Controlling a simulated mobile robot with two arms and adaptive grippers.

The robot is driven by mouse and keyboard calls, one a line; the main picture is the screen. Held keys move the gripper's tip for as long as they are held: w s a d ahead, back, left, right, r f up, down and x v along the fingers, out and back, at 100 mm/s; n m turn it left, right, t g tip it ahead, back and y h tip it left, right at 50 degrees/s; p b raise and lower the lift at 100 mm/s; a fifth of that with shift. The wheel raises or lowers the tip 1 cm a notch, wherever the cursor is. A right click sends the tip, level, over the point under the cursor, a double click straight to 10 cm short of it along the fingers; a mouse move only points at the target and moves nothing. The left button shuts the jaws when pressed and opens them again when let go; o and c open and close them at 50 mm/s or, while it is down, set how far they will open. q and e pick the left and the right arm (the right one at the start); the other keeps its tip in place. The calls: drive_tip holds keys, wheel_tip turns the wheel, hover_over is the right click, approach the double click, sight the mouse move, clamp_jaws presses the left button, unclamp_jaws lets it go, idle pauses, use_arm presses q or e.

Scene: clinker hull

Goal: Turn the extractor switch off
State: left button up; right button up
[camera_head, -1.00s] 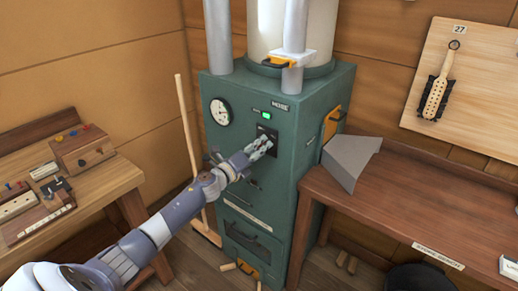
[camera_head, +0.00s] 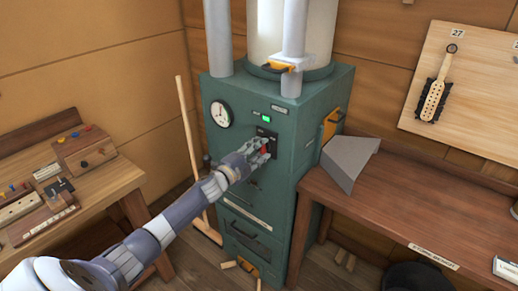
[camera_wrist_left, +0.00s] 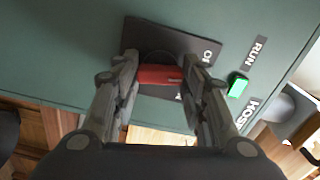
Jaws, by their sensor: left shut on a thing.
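The extractor (camera_head: 285,130) is a green cabinet with ducts on top. Its switch is a red handle (camera_wrist_left: 160,75) on a dark plate (camera_wrist_left: 205,45) with partly hidden white lettering. My left gripper (camera_head: 266,148) is at the switch on the cabinet front. In the left wrist view, my left gripper (camera_wrist_left: 158,78) has its two fingers on either side of the red handle and is shut on it. A green lamp (camera_wrist_left: 238,85) beside the RUN label is lit; it also shows in the head view (camera_head: 267,119). My right gripper is not in view.
A round gauge (camera_head: 221,113) is left of the switch. A broom (camera_head: 190,150) leans left of the cabinet. A wooden bench (camera_head: 420,200) with a grey angular piece (camera_head: 350,162) stands right. Another bench (camera_head: 110,185) with tools stands left. Small blocks lie on the floor.

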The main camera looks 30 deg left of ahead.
use_arm(q)
drive_tip(key=shift+n, duration=1.1)
drive_tip(key=shift+p, duration=0.3)
drive_tip(key=shift+n, duration=0.4)
drive_tip(key=o, duration=1.1)
drive_tip(key=shift+c, duration=0.2)
drive_tip(key=shift+s, duration=0.1)
drive_tip(key=s+a, duration=0.1)
drive_tip(key=s, duration=1)
drive_tip(key=shift+s, duration=0.4)
drive_tip(key=shift+f, duration=0.15)
